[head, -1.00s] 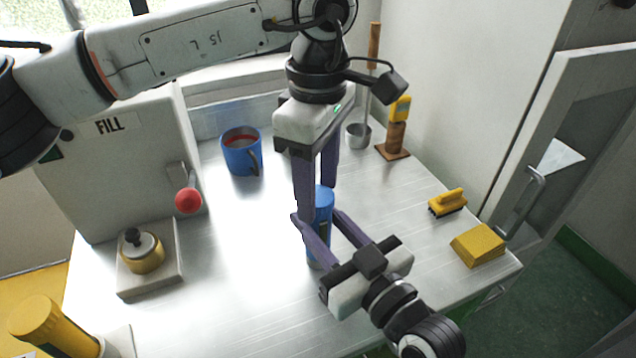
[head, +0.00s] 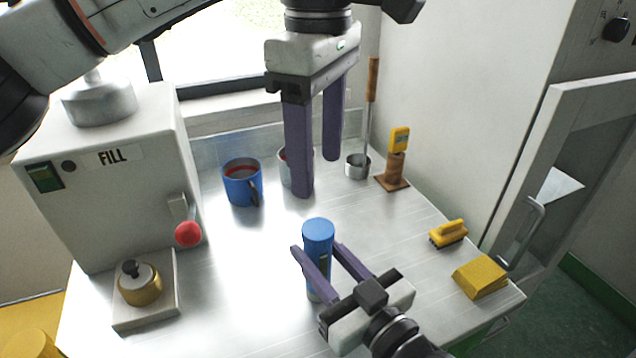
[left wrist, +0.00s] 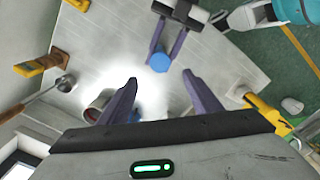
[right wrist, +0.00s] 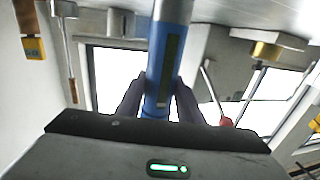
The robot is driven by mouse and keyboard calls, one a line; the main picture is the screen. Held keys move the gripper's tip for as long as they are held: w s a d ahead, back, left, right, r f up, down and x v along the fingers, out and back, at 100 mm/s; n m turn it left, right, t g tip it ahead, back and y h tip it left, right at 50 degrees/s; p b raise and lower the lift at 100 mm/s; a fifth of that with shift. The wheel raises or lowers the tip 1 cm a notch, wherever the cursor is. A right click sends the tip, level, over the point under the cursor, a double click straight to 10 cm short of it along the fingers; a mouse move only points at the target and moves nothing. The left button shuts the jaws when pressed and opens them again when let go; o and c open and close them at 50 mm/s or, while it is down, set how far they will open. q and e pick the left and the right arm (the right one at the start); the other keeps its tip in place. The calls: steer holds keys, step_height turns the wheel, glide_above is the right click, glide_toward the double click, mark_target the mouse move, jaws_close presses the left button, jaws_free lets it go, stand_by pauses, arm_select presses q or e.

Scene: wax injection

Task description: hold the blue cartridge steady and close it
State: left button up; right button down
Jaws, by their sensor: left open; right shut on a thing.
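The blue cartridge (head: 318,250) stands upright at the middle of the table with a blue top on it. My right gripper (head: 318,268) is shut on its body from the front right. The right wrist view also shows the cartridge (right wrist: 165,60) between the fingers, with a dark strip along its side. My left gripper (head: 316,175) is open and empty, high above and behind the cartridge, fingers pointing down. In the left wrist view the cartridge's round blue top (left wrist: 159,63) is seen from above, apart from the left fingers.
A blue mug (head: 242,186) and a pale cup partly hidden by my left finger stand behind. The FILL machine (head: 110,190) with a red-knobbed lever is at left. A ladle (head: 358,166), yellow thermometer (head: 399,140), brush (head: 448,234) and yellow pad (head: 480,277) are at right.

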stand_by(0.3)
steer(key=c, duration=1.2)
jaws_free()
steer(key=shift+o, duration=0.2)
steer(key=b+v, duration=0.1)
steer(key=v, duration=0.9)
steer(key=shift+s+d, duration=0.1)
steer(key=shift+s, duration=0.1)
